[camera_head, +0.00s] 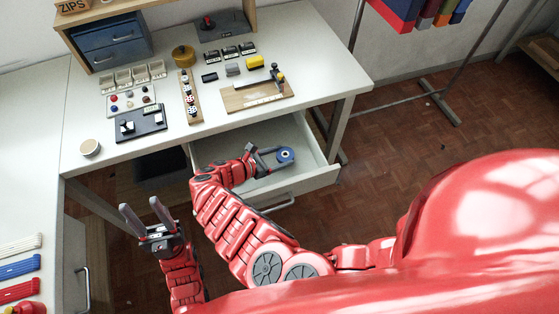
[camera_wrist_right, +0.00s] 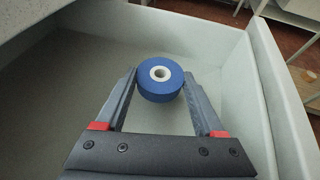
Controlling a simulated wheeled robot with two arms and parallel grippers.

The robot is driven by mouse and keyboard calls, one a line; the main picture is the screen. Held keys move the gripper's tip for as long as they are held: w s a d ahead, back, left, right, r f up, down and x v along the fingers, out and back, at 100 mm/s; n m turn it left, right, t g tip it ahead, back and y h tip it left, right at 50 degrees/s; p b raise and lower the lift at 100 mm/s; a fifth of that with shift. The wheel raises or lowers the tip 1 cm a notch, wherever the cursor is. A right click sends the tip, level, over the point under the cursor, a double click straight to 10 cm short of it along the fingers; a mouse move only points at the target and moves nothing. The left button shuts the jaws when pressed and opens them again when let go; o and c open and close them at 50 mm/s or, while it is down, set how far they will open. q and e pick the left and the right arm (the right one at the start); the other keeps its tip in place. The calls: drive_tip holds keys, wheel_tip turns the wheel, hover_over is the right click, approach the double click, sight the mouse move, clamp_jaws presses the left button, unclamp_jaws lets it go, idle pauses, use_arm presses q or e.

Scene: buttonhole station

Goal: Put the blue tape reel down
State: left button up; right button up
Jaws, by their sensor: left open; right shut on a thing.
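The blue tape reel (camera_head: 285,155) is a short blue roll with a pale core, at the open drawer in the head view. In the right wrist view the blue tape reel (camera_wrist_right: 160,78) sits between the two fingertips. My right gripper (camera_head: 277,155) is shut on the reel, over the inside of the drawer (camera_head: 318,180). I cannot tell whether the reel touches the drawer floor. My left gripper (camera_head: 146,212) is open and empty, in front of the table and left of the drawer, with its fingers pointing up.
The drawer holds nothing else that I can see, and its floor (camera_wrist_right: 65,90) is bare. Its walls stand around my right gripper. A garment rack stands at the right.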

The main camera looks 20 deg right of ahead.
sight(281, 162)
wheel_tip(281, 162, down, 2)
drive_tip(key=shift+d+b, duration=0.1)
drive_tip(key=shift+b, duration=0.35)
drive_tip(key=shift+f, duration=0.35)
drive_tip(key=shift+f, duration=0.2)
drive_tip(key=o, duration=1.3)
drive_tip(key=shift+r, duration=0.1)
